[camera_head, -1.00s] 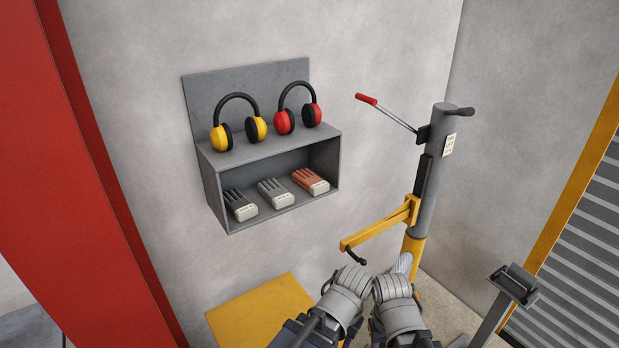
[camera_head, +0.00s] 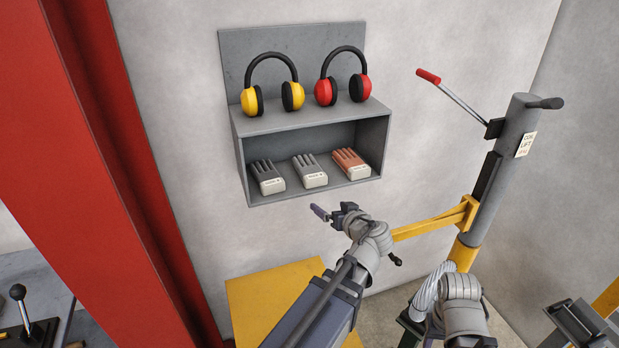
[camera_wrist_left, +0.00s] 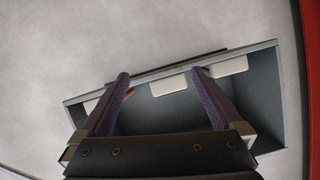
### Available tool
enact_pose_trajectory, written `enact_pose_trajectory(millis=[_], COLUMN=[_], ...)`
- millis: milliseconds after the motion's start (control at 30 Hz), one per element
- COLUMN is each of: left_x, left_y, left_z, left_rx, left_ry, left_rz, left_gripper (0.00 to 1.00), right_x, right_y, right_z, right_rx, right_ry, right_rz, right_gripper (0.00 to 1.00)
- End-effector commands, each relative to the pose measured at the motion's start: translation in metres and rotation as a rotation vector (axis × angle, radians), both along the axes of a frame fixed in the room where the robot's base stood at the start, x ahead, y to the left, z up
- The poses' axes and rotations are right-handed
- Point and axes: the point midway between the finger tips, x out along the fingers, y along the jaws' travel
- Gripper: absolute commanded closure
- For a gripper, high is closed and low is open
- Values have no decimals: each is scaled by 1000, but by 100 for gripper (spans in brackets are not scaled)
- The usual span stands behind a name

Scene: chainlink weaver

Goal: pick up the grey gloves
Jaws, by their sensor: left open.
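The grey gloves (camera_head: 309,172), with a pale cuff block facing out, lie in the middle of the open wall shelf (camera_head: 240,169). Darker gloves (camera_head: 267,178) lie to their left and orange gloves (camera_head: 349,165) to their right. My left gripper (camera_head: 333,210) is open and empty, in front of and below the shelf, apart from the gloves. In the left wrist view, the pale cuff of the grey gloves (camera_wrist_left: 168,83) shows between the spread fingers of my left gripper (camera_wrist_left: 160,76). My right gripper does not show; only part of my right arm does.
Yellow earmuffs (camera_head: 292,95) and red earmuffs (camera_head: 325,91) stand on the shelf top. A grey and yellow lift post (camera_head: 497,165) with a yellow arm (camera_head: 425,228) is to the right. A red column (camera_head: 100,150) is at left, and a yellow surface (camera_head: 262,305) lies below.

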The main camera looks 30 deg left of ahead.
Motion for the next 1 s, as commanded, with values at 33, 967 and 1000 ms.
enact_pose_trajectory(millis=[33,967,1000], left_x=[8,73,75], left_y=[14,91,93], left_z=[7,47,47], left_rx=[31,121,121], left_ry=[-86,-373,-372], left_rz=[11,-21,-23], left_gripper=[0,0,0], right_x=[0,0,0], right_y=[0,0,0], right_z=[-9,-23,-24], right_rx=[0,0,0], right_ry=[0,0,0], right_rz=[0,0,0], right_gripper=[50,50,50])
